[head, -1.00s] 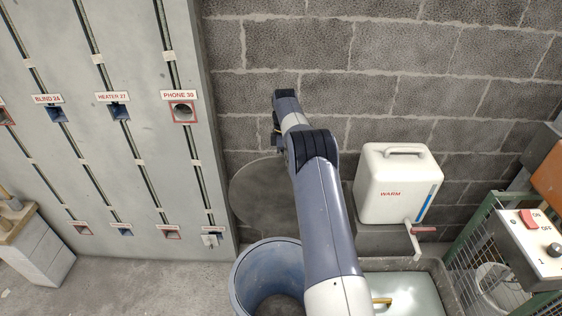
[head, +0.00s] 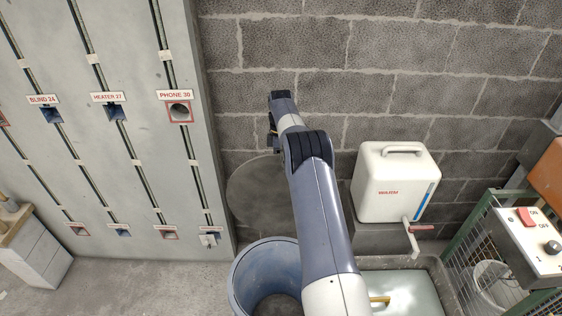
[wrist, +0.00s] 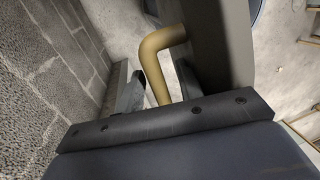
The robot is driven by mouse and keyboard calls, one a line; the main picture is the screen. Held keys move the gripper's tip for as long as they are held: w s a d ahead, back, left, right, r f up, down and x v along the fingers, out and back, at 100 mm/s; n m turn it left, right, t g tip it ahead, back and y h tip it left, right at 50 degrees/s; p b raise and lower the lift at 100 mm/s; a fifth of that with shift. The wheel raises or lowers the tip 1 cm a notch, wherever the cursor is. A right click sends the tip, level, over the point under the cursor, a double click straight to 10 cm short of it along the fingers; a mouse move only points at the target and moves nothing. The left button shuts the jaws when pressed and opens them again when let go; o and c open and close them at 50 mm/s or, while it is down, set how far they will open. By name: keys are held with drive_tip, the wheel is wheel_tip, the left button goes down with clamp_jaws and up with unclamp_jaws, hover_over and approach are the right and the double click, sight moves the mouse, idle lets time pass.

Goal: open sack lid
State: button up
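The sack lid (head: 256,196) is a large dark grey disc. It stands raised behind the blue round tub (head: 240,285), against the block wall, and the tub's mouth is uncovered. My gripper (head: 274,135) is by the upper part of the lid, largely hidden by my arm in the head view. In the wrist view a bent brass-coloured bar handle (wrist: 160,45) runs down between the two fingers of my gripper (wrist: 162,88). A dark slab, seemingly the lid, fills the right of the handle. Whether the fingers press on the bar is unclear.
A white tank (head: 395,188) with a tap stands right of my arm, above a trough (head: 440,280). A switch box (head: 530,240) and mesh cage are at the far right. A grey panel (head: 105,190) with labelled sockets stands left. Bare floor lies before it.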

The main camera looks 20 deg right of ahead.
drive_tip(key=v, duration=0.3)
drive_tip(key=s+v, duration=0.1)
drive_tip(key=v, duration=0.2)
drive_tip(key=s+v, duration=0.1)
drive_tip(key=v, duration=0.2)
drive_tip(key=shift+w+a+r+b, duration=0.15)
drive_tip(key=shift+a+r+b, duration=0.2)
drive_tip(key=shift+r, duration=0.25)
drive_tip(key=shift+c, duration=0.4)
